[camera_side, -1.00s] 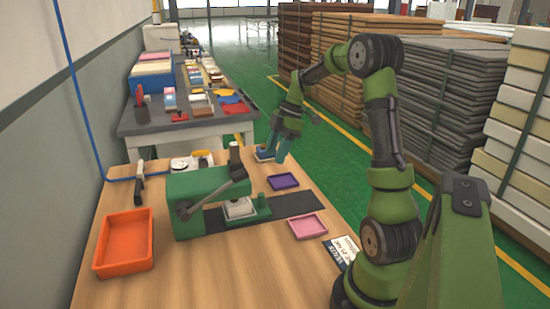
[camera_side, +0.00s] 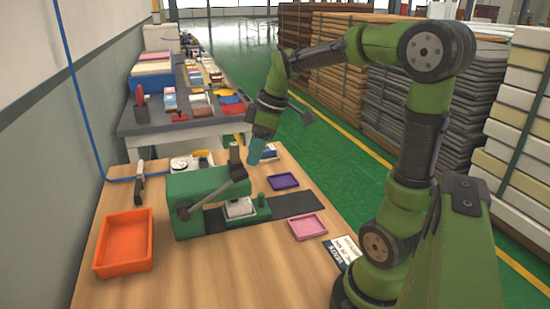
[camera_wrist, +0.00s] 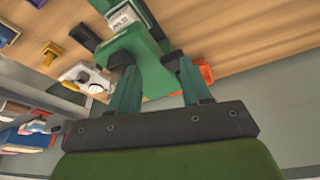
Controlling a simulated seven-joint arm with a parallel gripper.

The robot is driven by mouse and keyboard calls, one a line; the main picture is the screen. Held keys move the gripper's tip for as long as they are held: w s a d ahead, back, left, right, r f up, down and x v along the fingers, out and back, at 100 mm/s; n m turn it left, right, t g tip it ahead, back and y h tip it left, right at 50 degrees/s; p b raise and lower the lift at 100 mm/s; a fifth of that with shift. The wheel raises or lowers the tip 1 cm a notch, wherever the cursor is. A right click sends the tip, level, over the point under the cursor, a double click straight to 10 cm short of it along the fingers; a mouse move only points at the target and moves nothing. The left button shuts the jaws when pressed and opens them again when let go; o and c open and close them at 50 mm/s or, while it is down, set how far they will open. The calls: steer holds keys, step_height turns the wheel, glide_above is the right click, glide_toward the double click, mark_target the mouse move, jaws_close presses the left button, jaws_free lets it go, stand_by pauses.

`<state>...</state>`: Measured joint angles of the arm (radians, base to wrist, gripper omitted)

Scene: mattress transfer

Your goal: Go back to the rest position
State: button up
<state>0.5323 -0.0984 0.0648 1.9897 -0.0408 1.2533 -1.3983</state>
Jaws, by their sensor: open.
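My gripper (camera_side: 256,153) hangs from my green arm above the far end of the wooden table, behind the green machine (camera_side: 195,190). In the wrist view its two teal fingers (camera_wrist: 160,88) stand apart with nothing between them. The green machine also shows in the wrist view (camera_wrist: 135,45), beyond the fingers. In the side view the fingers overlap, and the gripper appears above the table surface.
An orange tray (camera_side: 122,268) sits at the table's left. A purple tray (camera_side: 283,182) and a pink tray (camera_side: 308,228) lie right of the machine. A grey table (camera_side: 160,127) with many small items stands behind. Stacked mattresses (camera_side: 515,140) stand at right.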

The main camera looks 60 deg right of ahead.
steer(key=s+a+m+t, duration=0.3)
steer(key=s+a+m, duration=0.6)
steer(key=a, duration=0.5)
steer(key=shift+r+t, duration=0.35)
steer(key=shift+t, duration=0.05)
